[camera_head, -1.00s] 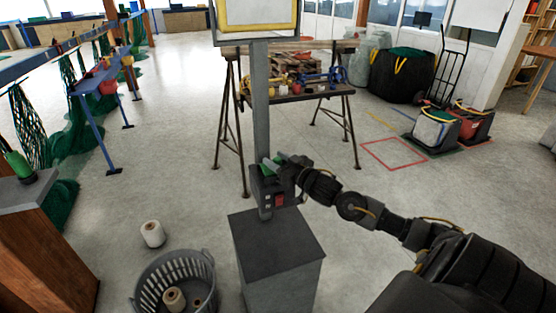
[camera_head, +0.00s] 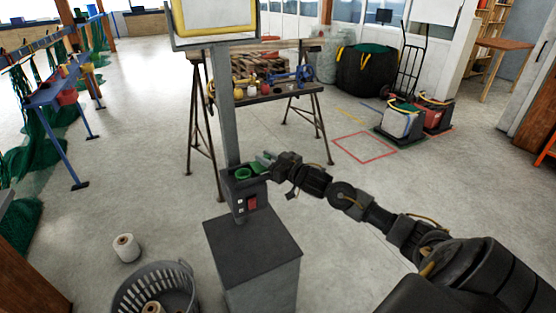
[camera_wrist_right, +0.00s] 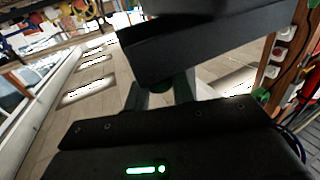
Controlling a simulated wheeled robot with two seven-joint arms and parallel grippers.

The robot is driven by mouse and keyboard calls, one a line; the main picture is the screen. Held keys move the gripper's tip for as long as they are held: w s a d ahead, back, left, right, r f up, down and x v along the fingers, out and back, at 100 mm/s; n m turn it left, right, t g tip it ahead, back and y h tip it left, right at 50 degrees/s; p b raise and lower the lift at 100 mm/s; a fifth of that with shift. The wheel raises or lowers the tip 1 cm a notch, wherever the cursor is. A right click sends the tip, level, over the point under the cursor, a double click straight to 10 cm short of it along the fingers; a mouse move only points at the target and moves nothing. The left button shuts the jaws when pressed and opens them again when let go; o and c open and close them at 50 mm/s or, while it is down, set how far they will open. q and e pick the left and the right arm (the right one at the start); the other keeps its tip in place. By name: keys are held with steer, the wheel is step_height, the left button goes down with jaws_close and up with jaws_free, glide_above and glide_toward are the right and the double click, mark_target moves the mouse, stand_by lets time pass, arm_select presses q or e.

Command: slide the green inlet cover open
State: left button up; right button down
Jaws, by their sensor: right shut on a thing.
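A dark grey control box (camera_head: 236,207) with a red switch is fixed to a grey post above a dark pedestal. On its top, a green ring-shaped inlet (camera_head: 242,173) shows uncovered at the left. The green inlet cover (camera_head: 263,159) lies to the right of the ring, at my right gripper. My right gripper (camera_head: 269,161) is shut on the cover, reaching in from the right. In the right wrist view, a dark green part (camera_wrist_right: 158,86) shows between the fingers, partly hidden by a dark block. My left gripper is out of view.
A grey basket (camera_head: 155,287) with spools stands on the floor at the lower left, with a white spool (camera_head: 126,248) near it. A trestle table (camera_head: 270,93) with tools stands behind the post.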

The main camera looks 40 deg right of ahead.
steer(key=shift+d, duration=0.1)
steer(key=c, duration=1.2)
jaws_free()
steer(key=shift+d, duration=0.15)
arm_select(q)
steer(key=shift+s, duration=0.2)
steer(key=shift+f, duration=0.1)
arm_select(e)
steer(key=shift+s+f, duration=0.1)
steer(key=shift+s, duration=0.15)
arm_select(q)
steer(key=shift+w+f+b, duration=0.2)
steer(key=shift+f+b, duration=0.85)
arm_select(e)
steer(key=s+d, duration=0.2)
steer(key=s, duration=0.8)
